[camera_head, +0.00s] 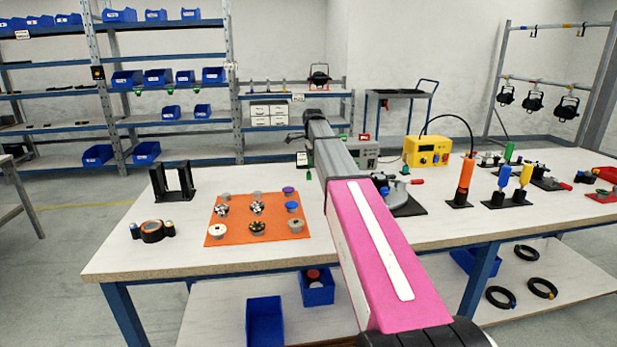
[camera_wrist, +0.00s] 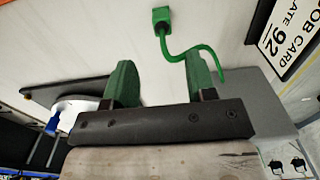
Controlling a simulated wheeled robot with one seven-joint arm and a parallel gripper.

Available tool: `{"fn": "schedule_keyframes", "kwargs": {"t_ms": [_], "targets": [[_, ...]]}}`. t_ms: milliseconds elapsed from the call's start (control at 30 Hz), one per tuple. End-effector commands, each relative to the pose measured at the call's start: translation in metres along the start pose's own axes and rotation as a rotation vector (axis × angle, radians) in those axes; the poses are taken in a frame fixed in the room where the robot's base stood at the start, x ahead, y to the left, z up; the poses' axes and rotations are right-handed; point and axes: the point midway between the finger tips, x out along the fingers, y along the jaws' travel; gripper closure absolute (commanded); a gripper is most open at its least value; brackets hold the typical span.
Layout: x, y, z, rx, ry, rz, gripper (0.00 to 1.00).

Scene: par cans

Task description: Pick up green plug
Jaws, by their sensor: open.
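The green plug (camera_wrist: 161,16) is a small green block with a curling green cable (camera_wrist: 190,53), lying on the pale tabletop in the wrist view. My gripper (camera_wrist: 160,75) is open, its two green fingers apart with nothing between them. The plug lies beyond the fingertips in the picture, roughly in line with the gap, and the cable's loose end reaches past the right finger.
A white job card (camera_wrist: 290,35) lies right of the cable. A dark plate with a pale round part (camera_wrist: 75,110) is beside the left finger. In the head view, an orange mat (camera_head: 240,232) with several knobs, a yellow box (camera_head: 427,151) and an orange cylinder (camera_head: 466,174) stand nearby.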

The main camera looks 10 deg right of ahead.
Motion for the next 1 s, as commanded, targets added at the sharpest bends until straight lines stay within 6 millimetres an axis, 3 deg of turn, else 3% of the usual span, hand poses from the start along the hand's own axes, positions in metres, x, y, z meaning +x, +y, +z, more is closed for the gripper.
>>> {"fn": "schedule_keyframes", "kwargs": {"t_ms": [267,600,833,867,1000], "targets": [[0.021,-0.002,0.003,0.0,0.0,0.0,0.49],[0.062,-0.005,0.011,0.0,0.0,0.001,0.49],[0.065,-0.006,0.011,0.0,0.0,-0.001,0.49],[0.065,-0.006,0.011,0.0,0.0,-0.001,0.52],[0.065,-0.006,0.011,0.0,0.0,-0.001,0.98]]}}
